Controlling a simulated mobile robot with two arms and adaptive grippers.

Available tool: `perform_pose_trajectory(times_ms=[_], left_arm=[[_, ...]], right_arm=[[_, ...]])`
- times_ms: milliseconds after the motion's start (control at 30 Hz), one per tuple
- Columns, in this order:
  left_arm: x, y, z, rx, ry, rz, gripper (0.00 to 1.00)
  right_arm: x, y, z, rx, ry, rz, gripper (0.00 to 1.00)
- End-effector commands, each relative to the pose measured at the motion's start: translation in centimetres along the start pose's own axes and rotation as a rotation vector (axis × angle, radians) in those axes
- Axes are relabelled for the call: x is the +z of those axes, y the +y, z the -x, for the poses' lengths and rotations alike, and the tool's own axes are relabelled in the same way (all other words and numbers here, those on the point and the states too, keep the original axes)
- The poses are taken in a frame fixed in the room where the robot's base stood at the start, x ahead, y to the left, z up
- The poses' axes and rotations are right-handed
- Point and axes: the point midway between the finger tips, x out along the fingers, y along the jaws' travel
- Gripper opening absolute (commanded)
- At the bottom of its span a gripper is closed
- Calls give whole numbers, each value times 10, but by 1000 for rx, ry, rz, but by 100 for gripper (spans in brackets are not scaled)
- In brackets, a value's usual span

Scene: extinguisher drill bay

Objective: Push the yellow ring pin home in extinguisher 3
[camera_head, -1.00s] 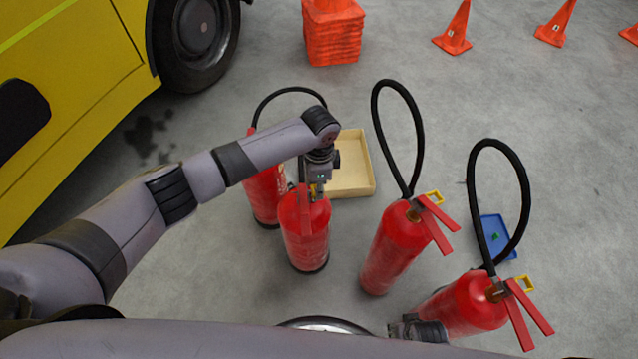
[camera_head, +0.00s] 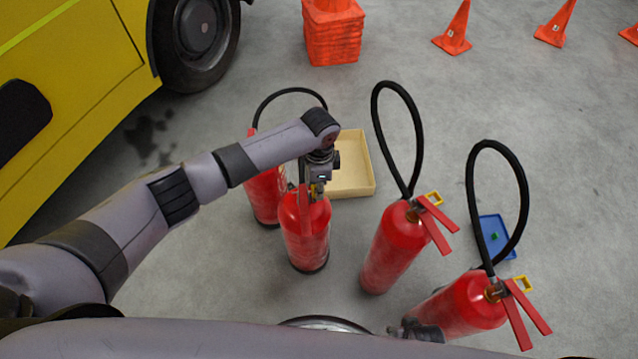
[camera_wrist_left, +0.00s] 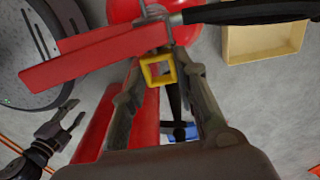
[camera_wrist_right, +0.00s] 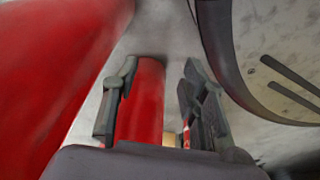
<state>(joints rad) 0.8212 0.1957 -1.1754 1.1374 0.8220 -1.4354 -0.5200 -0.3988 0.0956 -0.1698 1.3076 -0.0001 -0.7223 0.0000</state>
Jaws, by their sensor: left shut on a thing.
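Several red extinguishers stand on the floor; no numbers are readable, so I cannot tell which is extinguisher 3. My left gripper (camera_head: 317,190) is at the head of the second extinguisher from the left (camera_head: 306,232), partly hidden by its wrist. In the left wrist view its fingers are shut on a square yellow ring pin (camera_wrist_left: 160,84), beside the red lever (camera_wrist_left: 95,57). How deep the pin sits is hidden. My right gripper (camera_head: 408,330) is low beside the rightmost extinguisher (camera_head: 462,306). In the right wrist view its fingers (camera_wrist_right: 160,72) are open, with a red cylinder (camera_wrist_right: 148,105) beyond them.
A wooden tray (camera_head: 368,180) lies behind the held extinguisher. The third extinguisher (camera_head: 392,250) stands close to its right with a looped hose. A blue tray (camera_head: 492,224) lies at right. Orange cones (camera_head: 453,30) and a yellow vehicle (camera_head: 70,90) are farther back.

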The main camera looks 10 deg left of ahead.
Motion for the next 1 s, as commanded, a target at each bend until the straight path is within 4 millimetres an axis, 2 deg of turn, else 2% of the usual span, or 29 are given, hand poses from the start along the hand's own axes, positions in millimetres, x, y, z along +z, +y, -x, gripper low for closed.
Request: perform_pose_trajectory(times_ms=[767, 1000], left_arm=[[0, 0, 0, 1, 1, 0, 0], [0, 0, 0, 1, 1, -1, 0]], right_arm=[[3, -2, 0, -3, 2, 1, 40], [16, -2, -6, -3, -13, 1, 40]])
